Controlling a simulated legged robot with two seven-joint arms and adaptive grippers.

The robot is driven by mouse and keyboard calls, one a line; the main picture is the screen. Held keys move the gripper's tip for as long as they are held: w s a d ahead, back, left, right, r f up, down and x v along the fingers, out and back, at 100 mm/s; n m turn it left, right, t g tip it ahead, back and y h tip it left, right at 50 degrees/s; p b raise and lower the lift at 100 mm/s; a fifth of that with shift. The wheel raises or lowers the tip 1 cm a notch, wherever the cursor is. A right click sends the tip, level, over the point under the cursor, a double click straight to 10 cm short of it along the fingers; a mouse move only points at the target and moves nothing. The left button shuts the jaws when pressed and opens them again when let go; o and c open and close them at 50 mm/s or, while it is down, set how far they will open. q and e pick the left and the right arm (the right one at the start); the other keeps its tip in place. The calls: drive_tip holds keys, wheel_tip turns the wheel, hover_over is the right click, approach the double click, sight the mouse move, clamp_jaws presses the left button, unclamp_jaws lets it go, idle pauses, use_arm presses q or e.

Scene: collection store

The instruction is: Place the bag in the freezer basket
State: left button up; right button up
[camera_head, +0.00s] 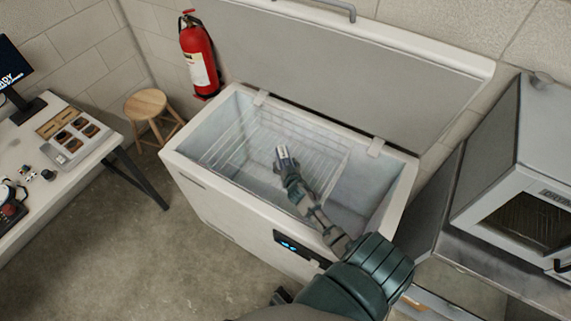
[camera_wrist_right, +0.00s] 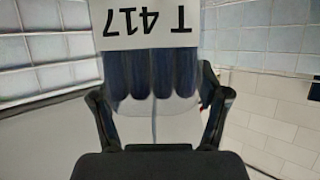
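The bag (camera_wrist_right: 152,75) is clear, with several dark blue tubes inside and a white label reading T 417, upside down in the right wrist view. My right gripper (camera_head: 287,170) has its two fingers (camera_wrist_right: 158,105) on either side of the bag and holds it. The bag also shows small at the gripper's tip in the head view (camera_head: 284,153). The freezer basket (camera_head: 222,150) is a pale wire basket inside the open chest freezer (camera_head: 205,192). Bag and gripper appear over the basket's right part; their height above it is hard to tell. My left gripper is not in view.
The freezer lid (camera_head: 350,65) stands open behind. The freezer's right end (camera_head: 365,185) looks empty. A fire extinguisher (camera_head: 199,60) and a wooden stool (camera_head: 146,104) are at the left, beyond a white table (camera_head: 85,150). A grey cabinet with a window (camera_head: 525,215) stands at the right.

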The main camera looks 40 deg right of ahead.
drive_tip(key=shift+w+a+r, duration=0.1)
drive_tip(key=shift+a+r, duration=0.2)
drive_tip(key=shift+a, duration=0.1)
drive_tip(key=shift+s+d, duration=0.15)
drive_tip(key=shift+s, duration=0.1)
drive_tip(key=v, duration=0.2)
drive_tip(key=p+v, duration=0.1)
drive_tip(key=v, duration=0.1)
drive_tip(key=shift+s+d, duration=0.25)
drive_tip(key=shift+s, duration=0.15)
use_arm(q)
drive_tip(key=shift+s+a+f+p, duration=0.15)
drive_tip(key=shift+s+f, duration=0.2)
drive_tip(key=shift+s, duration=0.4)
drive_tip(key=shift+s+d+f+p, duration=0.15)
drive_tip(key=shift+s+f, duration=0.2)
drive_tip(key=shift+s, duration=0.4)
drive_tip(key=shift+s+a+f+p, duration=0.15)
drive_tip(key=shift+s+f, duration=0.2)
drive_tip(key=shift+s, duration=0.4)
use_arm(e)
drive_tip(key=v, duration=0.6)
drive_tip(key=shift+s+a, duration=0.15)
drive_tip(key=shift+s, duration=0.05)
